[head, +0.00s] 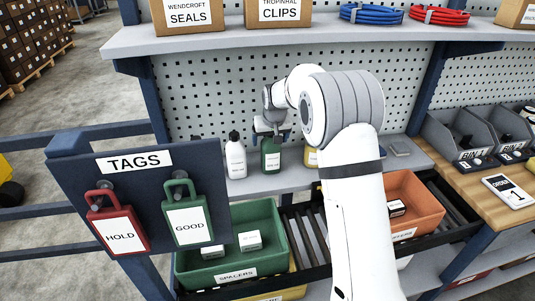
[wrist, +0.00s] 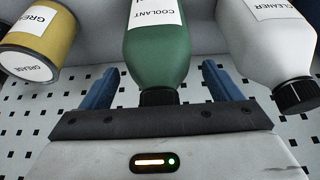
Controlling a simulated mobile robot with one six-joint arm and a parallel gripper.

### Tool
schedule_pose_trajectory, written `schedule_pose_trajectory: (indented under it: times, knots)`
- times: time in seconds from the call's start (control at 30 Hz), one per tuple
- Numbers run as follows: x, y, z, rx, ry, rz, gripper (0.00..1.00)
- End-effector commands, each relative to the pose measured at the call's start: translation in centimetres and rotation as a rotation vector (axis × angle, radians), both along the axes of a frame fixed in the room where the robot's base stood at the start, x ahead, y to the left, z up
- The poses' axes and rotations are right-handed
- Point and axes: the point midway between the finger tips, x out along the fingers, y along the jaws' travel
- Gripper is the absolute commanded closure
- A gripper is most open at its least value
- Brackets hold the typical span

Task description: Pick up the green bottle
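The green bottle (head: 271,157), labelled COOLANT, stands on the middle shelf in the head view. In the wrist view the green bottle (wrist: 157,50) shows upside down, with its dark cap close to the gripper's palm. My gripper (wrist: 160,85) is open, with one blue finger on each side of the bottle's neck and a visible gap to both. In the head view my gripper (head: 271,133) is over the top of the bottle. The fingertips' contact with the bottle cannot be made out there.
A white CLEANER bottle (head: 236,158) stands just left of the green one. A yellow GREASE can (head: 311,157) stands to its right, partly hidden by my arm. A perforated panel (head: 215,100) is behind. Below are a green SPACERS bin (head: 264,217) and an orange bin (head: 425,205).

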Motion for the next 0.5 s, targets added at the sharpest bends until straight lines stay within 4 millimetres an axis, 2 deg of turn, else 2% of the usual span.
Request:
schedule_pose_trajectory:
  times: [0.07,0.5]
  knots:
    - [-0.01,-0.03,0.01,0.0,0.0,0.0,0.22]
    - [0.0,-0.08,0.02,0.0,0.0,-0.001,0.58]
